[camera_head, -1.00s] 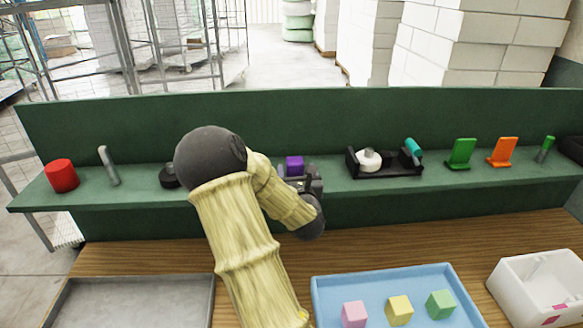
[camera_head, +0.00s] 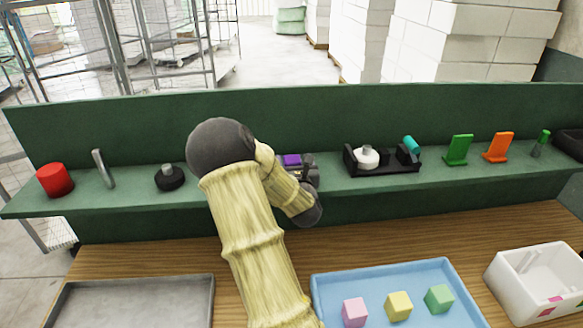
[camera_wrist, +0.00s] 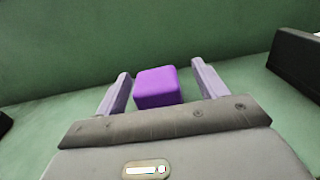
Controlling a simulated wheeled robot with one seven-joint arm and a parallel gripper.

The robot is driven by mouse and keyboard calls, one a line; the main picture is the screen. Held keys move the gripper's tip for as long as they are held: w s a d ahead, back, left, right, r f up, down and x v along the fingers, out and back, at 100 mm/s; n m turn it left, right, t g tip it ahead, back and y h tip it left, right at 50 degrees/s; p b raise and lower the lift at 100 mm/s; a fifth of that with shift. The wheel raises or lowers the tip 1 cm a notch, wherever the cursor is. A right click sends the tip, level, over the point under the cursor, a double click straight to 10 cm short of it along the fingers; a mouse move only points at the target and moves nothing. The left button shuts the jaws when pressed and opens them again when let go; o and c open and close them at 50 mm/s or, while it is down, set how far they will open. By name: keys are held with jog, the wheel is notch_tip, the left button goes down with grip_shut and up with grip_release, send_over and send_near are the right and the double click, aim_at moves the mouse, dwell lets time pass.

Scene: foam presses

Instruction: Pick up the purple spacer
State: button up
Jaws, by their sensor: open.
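The purple spacer (camera_wrist: 157,87) is a small block standing on the green shelf. In the wrist view it lies between the two open fingers of my gripper (camera_wrist: 162,88), with a gap on each side; the left gap looks narrower. In the head view only the top of the purple spacer (camera_head: 292,160) shows, with my gripper (camera_head: 302,168) around it. My forearm and wrist hide part of the gripper and the shelf there.
The green shelf (camera_head: 130,202) also bears a red cylinder (camera_head: 55,181), a black knobbed disc (camera_head: 169,178), a black holder (camera_head: 385,169), and green (camera_head: 458,149) and orange (camera_head: 498,147) stands. Below are a blue tray (camera_head: 450,275) with several blocks, a grey tray (camera_head: 130,300) and a white bin (camera_head: 520,285).

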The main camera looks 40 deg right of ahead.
aim_at(292, 159)
jog(key=shift+w+d+f, duration=0.1)
jog(key=shift+d, duration=0.05)
jog(key=c, duration=0.6)
jog(key=shift+a, duration=0.2)
jog(key=c, duration=0.5)
jog(key=shift+w, duration=0.15)
jog(key=shift+w, duration=0.1)
notch_tip(292, 159, up, 9)
jog(key=shift+a+r+b, duration=0.1)
jog(key=shift+r+b, duration=0.05)
jog(key=shift+b, duration=0.95)
jog(key=shift+r, duration=0.4)
jog(key=shift+s, duration=0.2)
jog(key=shift+w, duration=0.1)
